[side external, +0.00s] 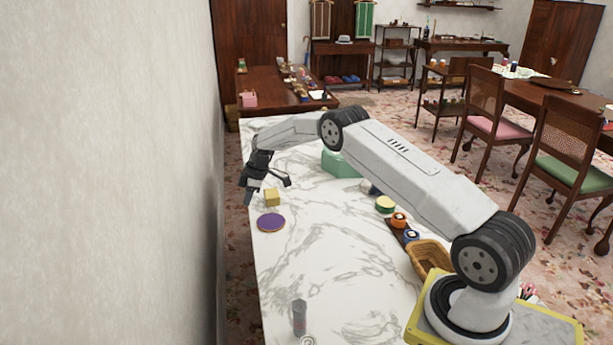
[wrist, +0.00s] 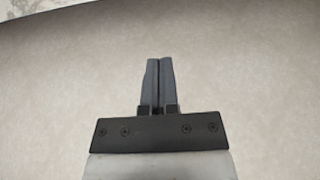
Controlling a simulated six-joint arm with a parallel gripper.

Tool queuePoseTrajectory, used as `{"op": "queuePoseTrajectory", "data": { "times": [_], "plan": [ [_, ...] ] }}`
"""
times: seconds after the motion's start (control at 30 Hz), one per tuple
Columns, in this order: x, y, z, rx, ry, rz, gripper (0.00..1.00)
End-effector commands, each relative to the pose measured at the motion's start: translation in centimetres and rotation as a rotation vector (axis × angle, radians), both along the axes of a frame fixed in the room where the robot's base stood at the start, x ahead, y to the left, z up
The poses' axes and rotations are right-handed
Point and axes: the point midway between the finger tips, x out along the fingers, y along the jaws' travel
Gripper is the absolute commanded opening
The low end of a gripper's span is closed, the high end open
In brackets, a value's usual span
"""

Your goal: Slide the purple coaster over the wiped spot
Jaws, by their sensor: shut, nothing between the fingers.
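I cannot make out a wiped spot on the marble.
A yellow block (side external: 272,197) stands just behind the coaster. A wall (side external: 110,180) runs along the left. The middle marble is clear.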

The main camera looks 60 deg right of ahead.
Motion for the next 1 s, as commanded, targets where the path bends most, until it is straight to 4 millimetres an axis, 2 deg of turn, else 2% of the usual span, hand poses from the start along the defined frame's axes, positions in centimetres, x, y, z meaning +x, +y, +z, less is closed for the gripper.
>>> {"op": "queuePoseTrajectory", "data": {
  "times": [0.7,1.0],
  "plan": [
    [1.6,1.7,-6.8,0.0,0.001,0.0,0.0],
    [2.1,2.2,-8.4,-0.001,0.001,0.0,0.0]
  ]
}}
